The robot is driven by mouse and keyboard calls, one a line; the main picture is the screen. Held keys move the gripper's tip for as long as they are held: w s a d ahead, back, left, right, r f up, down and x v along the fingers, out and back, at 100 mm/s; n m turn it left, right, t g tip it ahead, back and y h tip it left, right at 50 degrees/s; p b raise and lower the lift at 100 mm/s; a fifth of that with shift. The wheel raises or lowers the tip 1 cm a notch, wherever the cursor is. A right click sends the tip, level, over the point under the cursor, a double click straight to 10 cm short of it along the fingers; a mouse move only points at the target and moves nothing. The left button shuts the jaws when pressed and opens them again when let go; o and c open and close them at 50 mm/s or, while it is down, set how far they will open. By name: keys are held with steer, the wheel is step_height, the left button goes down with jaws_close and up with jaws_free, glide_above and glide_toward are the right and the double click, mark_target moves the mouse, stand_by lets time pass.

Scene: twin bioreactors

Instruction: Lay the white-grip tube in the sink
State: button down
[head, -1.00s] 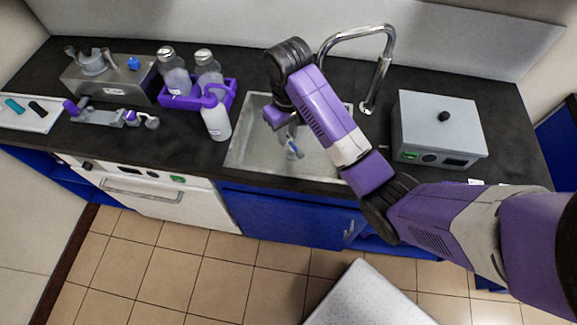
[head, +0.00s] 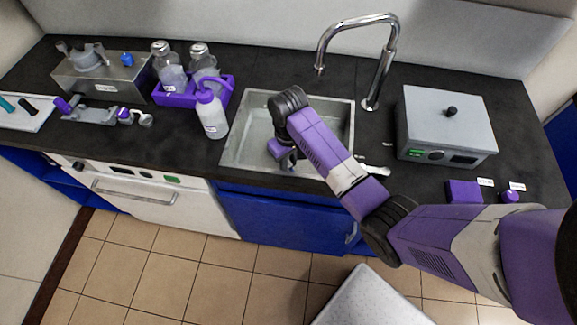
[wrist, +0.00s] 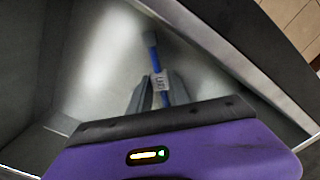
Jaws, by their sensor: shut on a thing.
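My gripper (wrist: 160,92) is shut on the tube (wrist: 155,62), down inside the steel sink (head: 238,145). The tube is slim and blue with a grey end. A white section with dark marks sits between my fingertips. In the wrist view the tube lies close over the sink's floor, and I cannot tell whether it touches. In the head view my gripper (head: 287,160) is in the front middle of the basin, and the tube is hidden by it and my arm.
A chrome faucet (head: 384,62) arches behind the sink. A grey lidded box (head: 448,122) stands right of it. A purple rack (head: 180,98) with bottles and a wash bottle (head: 212,118) stand left. A purple block (head: 463,191) lies at right. The basin's left side is clear.

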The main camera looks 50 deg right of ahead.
steer(key=shift+f, duration=1.55)
steer(key=shift+f, duration=0.1)
steer(key=c, duration=1.2)
jaws_free()
steer(key=shift+c, duration=0.2)
step_height(320, 180, up, 12)
steer(key=shift+b, duration=0.4)
steer(key=shift+w, duration=0.1)
